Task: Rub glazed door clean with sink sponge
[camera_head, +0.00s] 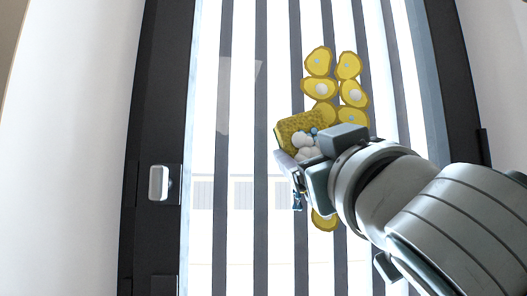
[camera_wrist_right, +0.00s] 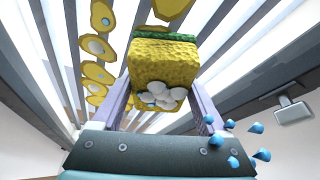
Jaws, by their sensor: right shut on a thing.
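The glazed door (camera_head: 279,120) has a dark frame and dark vertical bars. Several yellow stains (camera_head: 318,61) with pale centres mark its glass in two columns, right of the middle; some are partly hidden behind my right gripper. The sponge (camera_head: 297,128), yellow with a green layer, is between the fingers of my right gripper (camera_head: 296,158), at the lower stains. In the right wrist view the sponge (camera_wrist_right: 165,68) sits between the fingers of the gripper (camera_wrist_right: 162,100), with white bubbles on its near face. I cannot tell whether it touches the glass. My left gripper is out of view.
A door handle (camera_head: 159,183) is on the dark frame at the left; it also shows in the right wrist view (camera_wrist_right: 293,110). Blue droplets (camera_wrist_right: 233,162) are near the gripper. Pale walls flank the door. The glass left of the sponge is free of stains.

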